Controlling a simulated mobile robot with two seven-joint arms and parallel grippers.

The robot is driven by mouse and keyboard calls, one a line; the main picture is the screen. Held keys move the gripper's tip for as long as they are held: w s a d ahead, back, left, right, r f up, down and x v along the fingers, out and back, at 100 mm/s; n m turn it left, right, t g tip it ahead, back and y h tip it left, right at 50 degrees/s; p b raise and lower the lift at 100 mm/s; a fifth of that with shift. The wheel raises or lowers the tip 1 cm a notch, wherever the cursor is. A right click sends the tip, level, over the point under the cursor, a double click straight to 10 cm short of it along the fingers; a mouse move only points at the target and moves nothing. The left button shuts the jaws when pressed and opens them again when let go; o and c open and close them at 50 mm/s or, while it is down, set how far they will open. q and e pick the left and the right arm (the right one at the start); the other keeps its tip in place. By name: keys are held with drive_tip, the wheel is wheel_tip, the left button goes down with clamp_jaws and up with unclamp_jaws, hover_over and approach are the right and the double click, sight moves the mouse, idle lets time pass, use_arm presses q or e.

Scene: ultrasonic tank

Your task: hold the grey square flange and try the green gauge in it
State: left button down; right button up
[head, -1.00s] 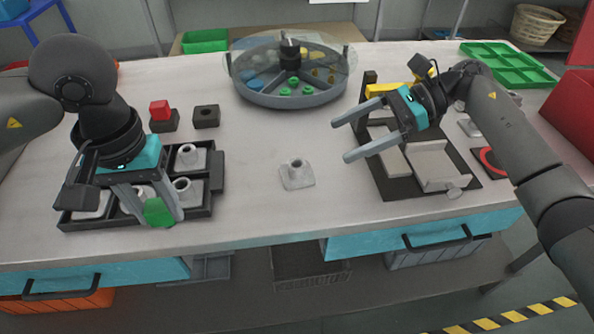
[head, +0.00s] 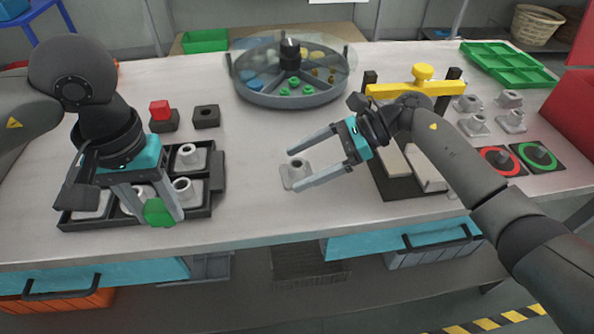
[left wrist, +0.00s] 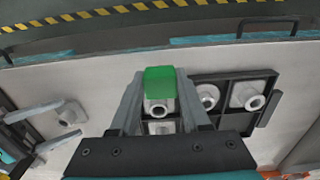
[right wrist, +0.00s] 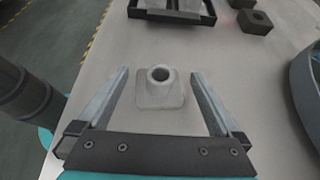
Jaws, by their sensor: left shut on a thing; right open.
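The loose grey square flange (head: 294,181), a square plate with a round hollow neck, sits upright on the table in front of the middle. My right gripper (head: 291,169) is open with its fingers on either side of this flange. The right wrist view shows the flange (right wrist: 160,97) between the fingers, with a gap on both sides. My left gripper (head: 163,216) is shut on the green gauge (head: 158,211), over the front of the black tray. In the left wrist view the gauge (left wrist: 160,82) is between the fingertips; its lower end cannot be made out.
The black tray (head: 217,185) holds several grey flanges. Behind it are a red-topped block (head: 160,109) and a dark holed block (head: 206,117). A round divided carousel (head: 290,98) stands at the back. A yellow-barred fixture (head: 415,89) and red and green ringed pads (head: 541,156) lie right.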

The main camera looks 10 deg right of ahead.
drive_tip(key=shift+a+f, duration=0.1)
drive_tip(key=shift+a, duration=0.05)
clamp_jaws()
idle(0.9)
use_arm(q)
drive_tip(key=w+d+r, duration=0.3)
drive_tip(key=w+d, duration=0.2)
drive_tip(key=d, duration=0.6)
drive_tip(key=w+d+r, duration=0.3)
drive_tip(key=w+d, duration=0.2)
drive_tip(key=d, duration=0.6)
drive_tip(key=shift+w+a+f, duration=0.1)
drive_tip(key=shift+f, duration=1.35)
drive_tip(key=shift+a+f, duration=0.1)
drive_tip(key=shift+f, duration=1.35)
